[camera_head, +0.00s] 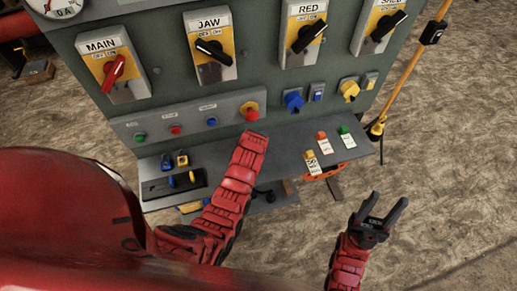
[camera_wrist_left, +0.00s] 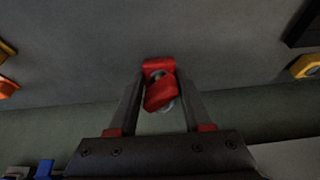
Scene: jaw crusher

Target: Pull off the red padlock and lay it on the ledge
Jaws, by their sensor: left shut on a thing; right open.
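The red padlock (camera_wrist_left: 160,92) shows in the left wrist view between the two fingers of my left gripper (camera_wrist_left: 160,105), which is shut on it. Part of a grey metal piece shows beside its red body. The grey ledge (camera_wrist_left: 80,60) fills the background behind it; I cannot tell whether the padlock touches it. In the head view my left arm reaches over the ledge (camera_head: 280,155), and its gripper and the padlock are hidden behind the arm. My right gripper (camera_head: 383,211) is open and empty, to the right of the ledge's front edge.
Yellow (camera_head: 310,155), orange-red (camera_head: 322,136) and green (camera_head: 343,131) tagged items lie on the ledge's right part. A black tray (camera_head: 155,188) is on the left. The panel (camera_head: 265,75) with switches rises behind. A yellow pole (camera_head: 405,70) stands at right.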

